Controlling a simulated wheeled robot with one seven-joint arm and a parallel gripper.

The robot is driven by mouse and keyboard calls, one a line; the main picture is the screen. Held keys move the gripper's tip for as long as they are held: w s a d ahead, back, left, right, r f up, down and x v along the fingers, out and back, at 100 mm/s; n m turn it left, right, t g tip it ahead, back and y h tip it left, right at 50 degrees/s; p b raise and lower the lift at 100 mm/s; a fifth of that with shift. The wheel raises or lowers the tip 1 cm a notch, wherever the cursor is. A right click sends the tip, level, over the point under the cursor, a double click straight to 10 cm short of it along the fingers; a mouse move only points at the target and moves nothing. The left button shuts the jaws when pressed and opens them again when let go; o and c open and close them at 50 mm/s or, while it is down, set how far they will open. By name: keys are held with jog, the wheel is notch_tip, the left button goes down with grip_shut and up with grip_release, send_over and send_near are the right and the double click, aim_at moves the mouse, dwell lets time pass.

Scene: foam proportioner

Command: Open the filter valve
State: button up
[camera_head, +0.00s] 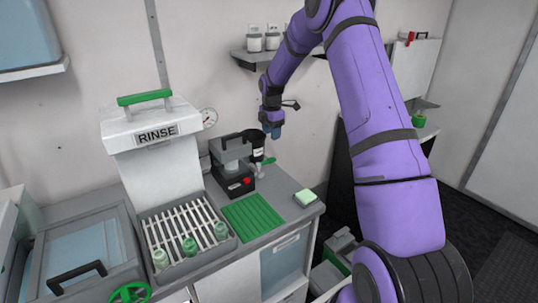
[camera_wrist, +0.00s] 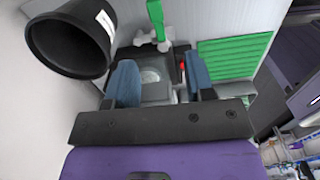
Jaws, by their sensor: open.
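A green lever (camera_wrist: 156,18) on a pale grey valve fitting (camera_wrist: 150,42) shows at the top of the wrist view. It looks like the filter valve, but I see no label naming it. In the head view the lever (camera_head: 268,161) is small, beside a black cup (camera_head: 256,140) and a black device. My gripper (camera_head: 272,131) hangs above and a little right of the cup, apart from the lever. In the wrist view my gripper (camera_wrist: 161,80) has its blue fingers spread with nothing held, with the lever beyond them.
The black device (camera_head: 232,165) with a red button stands left of the lever. A green ribbed mat (camera_head: 253,218) and a sponge (camera_head: 305,197) lie on the counter. The RINSE box (camera_head: 155,150), a rack with bottles (camera_head: 190,232) and a green handwheel (camera_head: 130,292) are further left.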

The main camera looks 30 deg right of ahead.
aim_at(271, 158)
jog(key=f, duration=1.2)
jog(key=shift+w+d, duration=0.3)
jog(key=shift+w, duration=0.1)
grip_shut()
